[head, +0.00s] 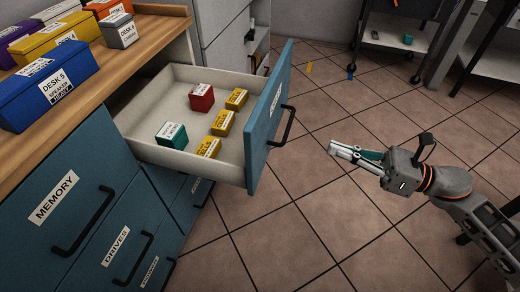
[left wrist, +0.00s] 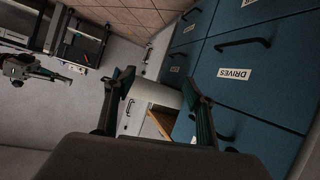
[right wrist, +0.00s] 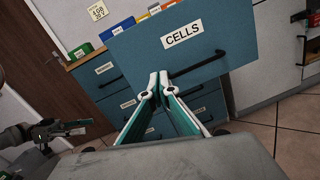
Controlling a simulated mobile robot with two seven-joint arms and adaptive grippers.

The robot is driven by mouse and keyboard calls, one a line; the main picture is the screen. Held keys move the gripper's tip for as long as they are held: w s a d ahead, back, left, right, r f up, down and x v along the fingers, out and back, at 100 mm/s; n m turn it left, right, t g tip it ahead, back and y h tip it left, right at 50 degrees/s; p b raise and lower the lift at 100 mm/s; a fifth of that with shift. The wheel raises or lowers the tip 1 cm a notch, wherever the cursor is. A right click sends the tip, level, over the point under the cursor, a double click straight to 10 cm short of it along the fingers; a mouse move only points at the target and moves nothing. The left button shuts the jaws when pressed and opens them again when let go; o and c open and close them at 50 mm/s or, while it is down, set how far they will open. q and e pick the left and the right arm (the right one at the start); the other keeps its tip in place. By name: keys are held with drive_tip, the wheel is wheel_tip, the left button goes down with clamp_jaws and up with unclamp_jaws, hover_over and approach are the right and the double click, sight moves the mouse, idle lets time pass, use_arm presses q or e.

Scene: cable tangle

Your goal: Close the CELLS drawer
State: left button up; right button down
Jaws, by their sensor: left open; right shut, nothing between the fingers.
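The CELLS drawer (head: 195,160) stands pulled out in the head view, its blue front (head: 268,120) facing right and its black handle (head: 286,125) on that front. Inside lie several yellow boxes (head: 222,123), a red box (head: 201,98) and a teal box (head: 172,135). In the right wrist view the CELLS front (right wrist: 190,38) fills the upper middle, with its handle (right wrist: 195,67) just beyond the fingertips. My right gripper (head: 332,148) is shut and empty, apart from the front in the head view. My left gripper (left wrist: 160,85) is open and empty, low beside the cabinet.
The MEMORY drawer (head: 78,200) and DRIVES drawer (head: 130,245) are closed. The wooden counter (head: 105,75) holds several coloured boxes, including a blue DESK 5 box (head: 48,88). The tiled floor (head: 300,225) in front of the drawer is clear. A wheeled cart (head: 400,35) stands at the back.

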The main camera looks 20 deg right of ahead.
wheel_tip(320, 180, down, 2)
drive_tip(key=n+g, duration=0.1)
drive_tip(key=n, duration=0.2)
use_arm(q)
drive_tip(key=shift+s+a+f+b, duration=0.1)
drive_tip(key=shift+a+b, duration=0.05)
drive_tip(key=shift+b, duration=0.3)
use_arm(e)
approach(265, 140)
drive_tip(key=shift+n+g, duration=0.3)
drive_tip(key=shift+g, duration=0.1)
drive_tip(key=x, duration=0.7)
drive_tip(key=shift+w+d, duration=0.15)
drive_tip(key=shift+r, duration=0.1)
